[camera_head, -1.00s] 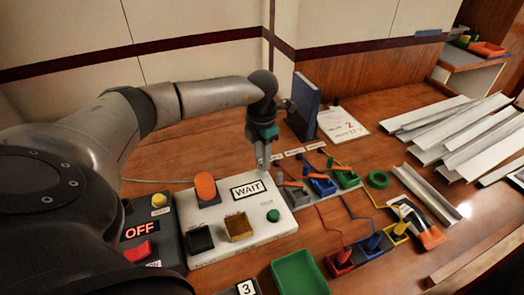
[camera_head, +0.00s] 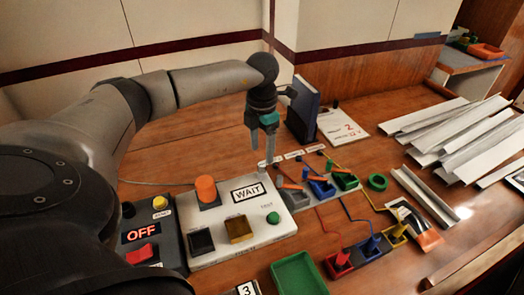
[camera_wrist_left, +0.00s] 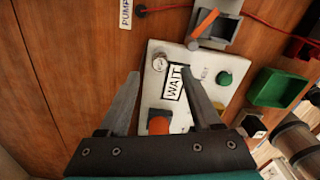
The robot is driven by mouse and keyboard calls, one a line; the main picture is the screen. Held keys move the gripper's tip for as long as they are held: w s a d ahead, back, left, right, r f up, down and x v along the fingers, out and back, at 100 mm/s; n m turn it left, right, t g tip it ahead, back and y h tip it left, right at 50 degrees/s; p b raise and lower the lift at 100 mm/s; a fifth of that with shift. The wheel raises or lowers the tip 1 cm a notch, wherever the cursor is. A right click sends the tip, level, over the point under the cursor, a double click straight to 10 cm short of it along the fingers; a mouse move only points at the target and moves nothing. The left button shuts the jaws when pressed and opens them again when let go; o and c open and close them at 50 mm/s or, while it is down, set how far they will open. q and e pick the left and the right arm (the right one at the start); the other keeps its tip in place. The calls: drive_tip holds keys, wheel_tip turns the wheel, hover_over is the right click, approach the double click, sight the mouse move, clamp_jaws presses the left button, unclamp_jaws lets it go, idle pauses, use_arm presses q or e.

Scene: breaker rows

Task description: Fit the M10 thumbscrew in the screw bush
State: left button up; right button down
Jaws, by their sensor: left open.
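My left gripper (camera_head: 262,155) hangs over the back right corner of the white panel (camera_head: 180,262) marked WAIT. In the left wrist view the left gripper (camera_wrist_left: 165,76) is open, with nothing held between its fingers. A small pale round piece (camera_wrist_left: 159,62) stands on the panel beside the WAIT label, seen from above between the fingertips. It may be the thumbscrew or the screw bush; I cannot tell which, nor whether one sits in the other. In the head view that corner lies at the fingertips and the piece is not clear. My right gripper is not in view.
The panel carries an orange cylinder (camera_head: 206,190) and a green button (camera_head: 273,217). A dark OFF box (camera_head: 140,237) stands on its left. Coloured holders with wires (camera_head: 320,188) are on the right, and a green tray (camera_head: 299,275) is in front. A blue binder (camera_head: 304,108) stands behind.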

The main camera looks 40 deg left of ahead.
sight(262, 164)
use_arm(q)
wheel_tip(262, 164, up, 10)
drive_tip(key=p, duration=0.1)
drive_tip(key=shift+r+p, duration=0.2)
drive_tip(key=shift+p, duration=0.15)
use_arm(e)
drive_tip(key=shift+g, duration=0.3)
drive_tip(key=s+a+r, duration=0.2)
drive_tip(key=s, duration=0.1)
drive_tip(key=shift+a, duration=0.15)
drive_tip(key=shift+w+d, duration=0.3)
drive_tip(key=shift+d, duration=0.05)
